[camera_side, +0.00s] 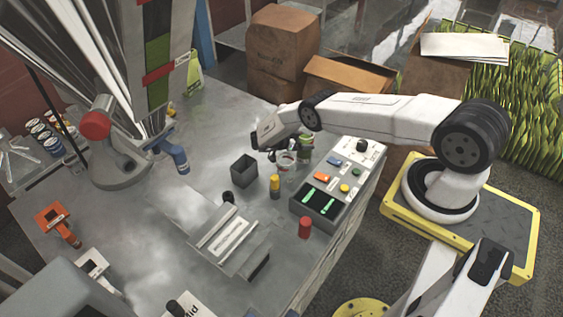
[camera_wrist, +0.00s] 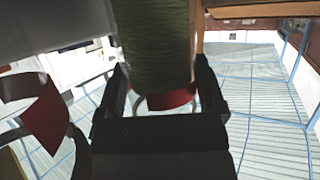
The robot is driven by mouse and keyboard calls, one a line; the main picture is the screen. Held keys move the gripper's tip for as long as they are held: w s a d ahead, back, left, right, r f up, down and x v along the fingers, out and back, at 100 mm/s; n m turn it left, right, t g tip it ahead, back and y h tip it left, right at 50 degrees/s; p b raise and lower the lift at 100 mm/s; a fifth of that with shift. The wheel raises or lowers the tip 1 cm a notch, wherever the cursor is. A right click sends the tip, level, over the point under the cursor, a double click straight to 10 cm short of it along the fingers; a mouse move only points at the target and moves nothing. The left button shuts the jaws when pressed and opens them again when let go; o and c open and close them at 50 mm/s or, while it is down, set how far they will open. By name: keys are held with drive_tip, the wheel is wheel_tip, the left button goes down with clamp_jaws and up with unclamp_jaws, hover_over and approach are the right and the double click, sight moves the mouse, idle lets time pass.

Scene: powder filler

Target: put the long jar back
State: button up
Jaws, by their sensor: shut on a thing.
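My gripper (camera_wrist: 160,68) is shut on a long jar (camera_wrist: 155,35). In the wrist view the jar is a dark green cylinder between my two dark fingers, with its upper end cut off by the frame. A red band (camera_wrist: 165,99) shows below it. In the side view my gripper (camera_side: 290,149) is above the steel table, left of the white control panel. A small green part (camera_side: 305,143) shows beside it. The jar's outline is too small there to tell its tilt or whether it touches the table.
A dark open box (camera_side: 244,170) and a yellow-topped bottle (camera_side: 275,187) stand close to my gripper. The control panel (camera_side: 352,158) and a tray with green strips (camera_side: 318,201) are to its right. A red cylinder (camera_side: 305,227) stands nearer the front. Bare table (camera_side: 215,125) lies to the left.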

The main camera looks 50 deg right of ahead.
drive_tip(key=shift+f, duration=0.6)
drive_tip(key=o, duration=1.3)
drive_tip(key=shift+c, duration=0.2)
wheel_tip(320, 180, up, 8)
drive_tip(key=w+a, duration=0.1)
drive_tip(key=a, duration=0.1)
drive_tip(key=shift+w+a, duration=0.2)
drive_tip(key=shift+w+r, duration=0.1)
drive_tip(key=shift+r, duration=0.05)
